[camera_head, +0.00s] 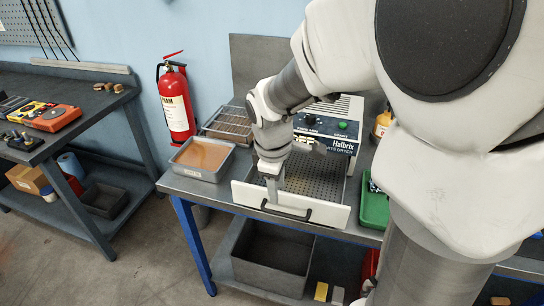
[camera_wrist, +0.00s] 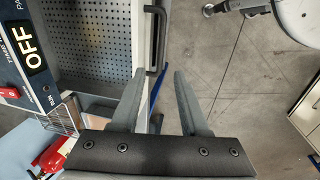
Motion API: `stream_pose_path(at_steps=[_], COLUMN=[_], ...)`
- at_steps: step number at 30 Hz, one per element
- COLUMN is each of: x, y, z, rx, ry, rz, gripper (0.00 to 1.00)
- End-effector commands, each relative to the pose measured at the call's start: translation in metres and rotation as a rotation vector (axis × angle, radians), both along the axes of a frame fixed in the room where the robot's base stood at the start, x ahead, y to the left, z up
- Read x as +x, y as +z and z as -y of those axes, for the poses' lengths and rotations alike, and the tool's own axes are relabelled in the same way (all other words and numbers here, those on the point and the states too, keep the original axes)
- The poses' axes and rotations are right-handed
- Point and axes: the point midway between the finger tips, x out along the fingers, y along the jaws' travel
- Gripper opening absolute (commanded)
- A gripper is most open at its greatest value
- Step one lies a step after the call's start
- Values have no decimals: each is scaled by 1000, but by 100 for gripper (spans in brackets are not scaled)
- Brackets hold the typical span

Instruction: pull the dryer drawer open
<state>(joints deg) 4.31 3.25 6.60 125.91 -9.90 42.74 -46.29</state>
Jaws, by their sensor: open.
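The white drawer front (camera_head: 325,213) carries a dark bar handle (camera_head: 287,212), also seen in the wrist view (camera_wrist: 157,38). My gripper (camera_head: 272,192) is over the drawer front near the handle. In the wrist view my gripper (camera_wrist: 160,74) is open, its fingers empty, with the handle just beyond the fingertips. Whether it touches the handle cannot be told.
A tray with orange-brown content (camera_head: 202,158) and a wire rack (camera_head: 230,122) sit left of the dryer. A green bin (camera_head: 374,208) is to the right. A grey bin (camera_head: 270,258) is on the shelf below. A red extinguisher (camera_head: 176,103) hangs on the wall. Floor in front is clear.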

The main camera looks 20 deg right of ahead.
Motion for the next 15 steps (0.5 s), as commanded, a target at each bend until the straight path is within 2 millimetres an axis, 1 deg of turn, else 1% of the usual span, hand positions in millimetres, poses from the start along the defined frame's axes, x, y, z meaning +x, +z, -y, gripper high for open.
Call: stream_pose_path(at_steps=[1,6,10,15], x=[-1,-7,-10,-12], y=[16,51,70,81], z=[-2,-5,-7,-9], rx=[0,0,0,-1], ry=[1,2,1,1], rz=[6,5,2,1], gripper=[45,45,45,45])
